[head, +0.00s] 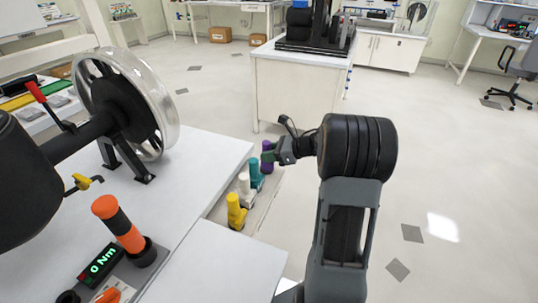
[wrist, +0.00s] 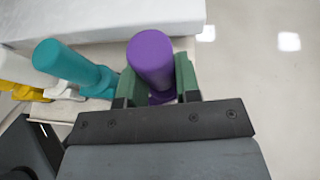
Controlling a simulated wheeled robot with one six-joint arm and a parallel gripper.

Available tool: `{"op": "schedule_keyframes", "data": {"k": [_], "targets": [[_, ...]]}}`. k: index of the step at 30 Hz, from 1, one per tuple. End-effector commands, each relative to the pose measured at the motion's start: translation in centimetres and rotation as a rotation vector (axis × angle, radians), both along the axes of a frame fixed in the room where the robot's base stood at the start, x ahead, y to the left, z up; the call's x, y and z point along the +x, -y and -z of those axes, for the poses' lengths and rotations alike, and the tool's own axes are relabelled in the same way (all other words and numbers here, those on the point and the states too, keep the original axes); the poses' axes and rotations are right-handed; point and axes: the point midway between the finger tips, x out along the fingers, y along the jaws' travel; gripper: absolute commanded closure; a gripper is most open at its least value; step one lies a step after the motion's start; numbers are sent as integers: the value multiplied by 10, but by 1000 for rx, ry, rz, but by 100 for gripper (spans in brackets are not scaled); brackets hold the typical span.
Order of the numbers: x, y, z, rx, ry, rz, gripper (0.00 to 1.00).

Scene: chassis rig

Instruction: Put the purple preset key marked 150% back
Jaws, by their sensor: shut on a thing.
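The purple key (wrist: 152,58) stands between the green fingers of my gripper (wrist: 157,85) in the wrist view, and the fingers are shut on it. In the head view the purple key (head: 267,154) is at the far end of a row of keys, with my gripper (head: 272,155) at it from the right. The 150% marking cannot be read. The key's lower end is hidden by my gripper, so I cannot tell whether it is seated. A teal key (wrist: 66,63) stands just left of it, apart from the fingers.
A white key (head: 244,187) and a yellow key (head: 236,212) continue the row along the bench edge. A white bench (head: 210,160) lies left, with a wheel (head: 128,100) and an orange-handled tool (head: 118,224). Open floor lies right.

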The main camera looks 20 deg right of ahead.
Motion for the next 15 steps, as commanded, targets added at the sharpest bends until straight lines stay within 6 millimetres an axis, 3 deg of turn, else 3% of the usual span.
{"op": "schedule_keyframes", "data": {"k": [13, 14, 15], "targets": [[0, 0, 5, 0, 1, 0, 90], [0, 0, 4, 0, 0, -1, 67], [0, 0, 3, 0, 0, -1, 64]]}}
